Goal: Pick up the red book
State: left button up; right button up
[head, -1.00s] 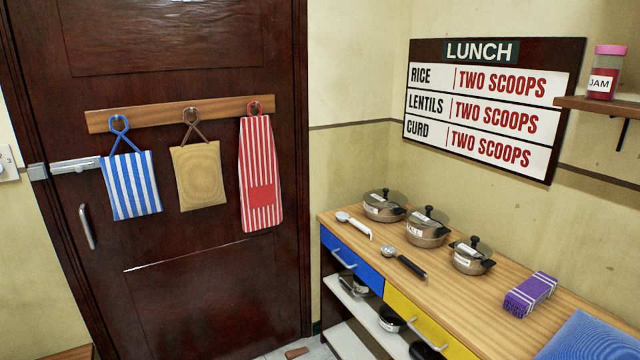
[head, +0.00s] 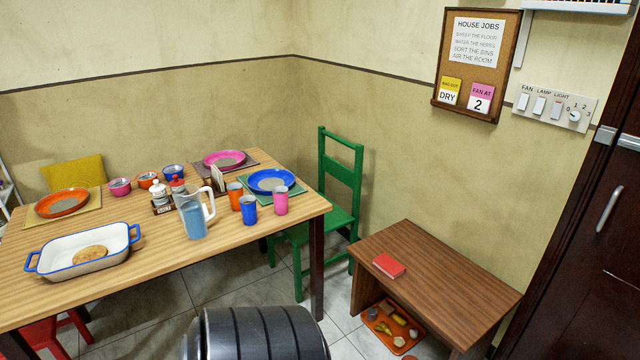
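A small red book (head: 388,265) lies flat on top of a low brown wooden bench (head: 440,280), near its left end. Nothing covers it. Neither of my grippers shows in the head view.
A dining table (head: 150,265) at the left holds plates, cups, a water jug (head: 192,214) and a white baking dish (head: 85,252). A green chair (head: 340,190) stands between table and bench. An orange tray (head: 393,327) with small items sits under the bench. A dark door (head: 590,260) is at the right.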

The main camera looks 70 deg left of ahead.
aim_at(388, 266)
jog(key=u, duration=1.8)
jog(key=i+j, duration=0.15)
jog(key=i, duration=0.15)
